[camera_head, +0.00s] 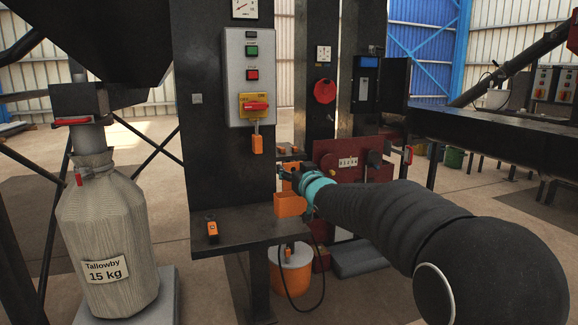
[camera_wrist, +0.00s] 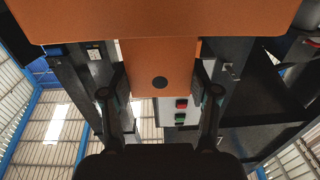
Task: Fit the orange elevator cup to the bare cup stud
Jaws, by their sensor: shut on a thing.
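The fingers are shut on the plate's left and right edges. The bare cup stud cannot be made out in either view. More orange parts (camera_head: 287,152) show behind my gripper, partly hidden by it.
The black shelf (camera_head: 235,232) carries a small orange-and-black device (camera_head: 212,230). A control box (camera_head: 250,77) with a red-handled switch is on the black column. A Tallowby sack (camera_head: 105,235) stands at left. An orange bucket (camera_head: 292,270) and a hanging cable are below. A dark red panel (camera_head: 345,162) stands behind my arm.

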